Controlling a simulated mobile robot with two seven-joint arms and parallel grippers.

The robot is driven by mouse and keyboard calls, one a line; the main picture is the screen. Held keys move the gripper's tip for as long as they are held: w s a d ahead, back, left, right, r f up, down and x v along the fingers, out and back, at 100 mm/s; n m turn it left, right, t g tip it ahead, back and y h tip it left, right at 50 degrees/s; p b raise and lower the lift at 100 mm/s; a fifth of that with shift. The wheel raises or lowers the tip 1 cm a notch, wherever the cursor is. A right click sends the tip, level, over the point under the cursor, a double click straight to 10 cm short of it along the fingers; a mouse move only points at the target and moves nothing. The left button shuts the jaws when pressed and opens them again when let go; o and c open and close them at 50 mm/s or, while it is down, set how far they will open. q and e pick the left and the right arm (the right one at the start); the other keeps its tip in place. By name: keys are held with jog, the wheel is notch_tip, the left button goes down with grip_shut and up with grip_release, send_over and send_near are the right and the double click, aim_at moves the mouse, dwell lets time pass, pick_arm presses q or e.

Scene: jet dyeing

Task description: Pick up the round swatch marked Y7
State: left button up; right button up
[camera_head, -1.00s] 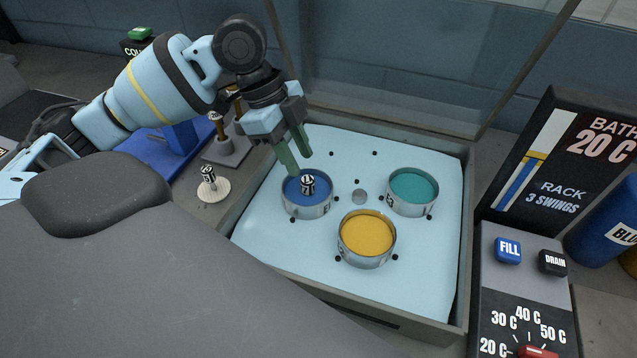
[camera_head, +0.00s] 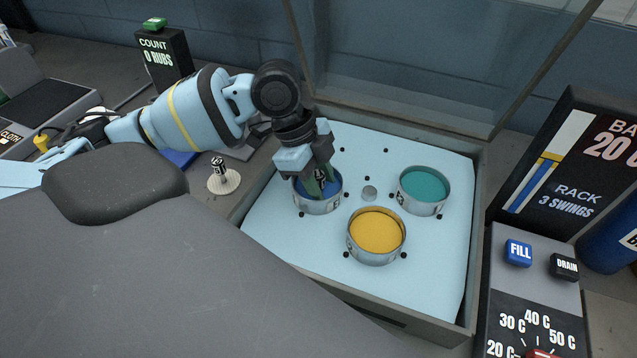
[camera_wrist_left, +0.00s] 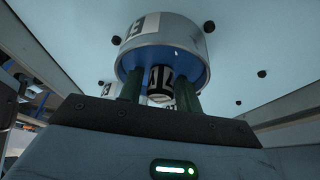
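A black-and-white marked knob (camera_head: 320,177) stands in the blue-filled round cup (camera_head: 318,207). It also shows in the left wrist view (camera_wrist_left: 160,79), where its marking is partly hidden and I cannot read it as Y7. My left gripper (camera_head: 320,184) is lowered into this cup, pointing down. Its green fingers (camera_wrist_left: 160,92) stand on either side of the knob, close to it, and look open. A cream round swatch (camera_head: 224,183) with a similar knob lies on the counter left of the tray; its mark is too small to read. My right gripper is not in view.
The pale blue tray (camera_head: 290,240) also holds a yellow-filled cup (camera_head: 376,236) and a teal-filled cup (camera_head: 423,190). A clear panel rises behind it. The control panel with a FILL button (camera_head: 518,252) is at right, a rub counter (camera_head: 163,55) at back left.

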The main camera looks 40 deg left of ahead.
aim_at(322, 176)
pick_arm(q)
grip_shut()
jog(key=shift+r, duration=0.55)
notch_tip(322, 176, up, 8)
jog(key=shift+r+p, duration=0.1)
jog(key=shift+p, duration=0.4)
jog(key=shift+r, duration=0.4)
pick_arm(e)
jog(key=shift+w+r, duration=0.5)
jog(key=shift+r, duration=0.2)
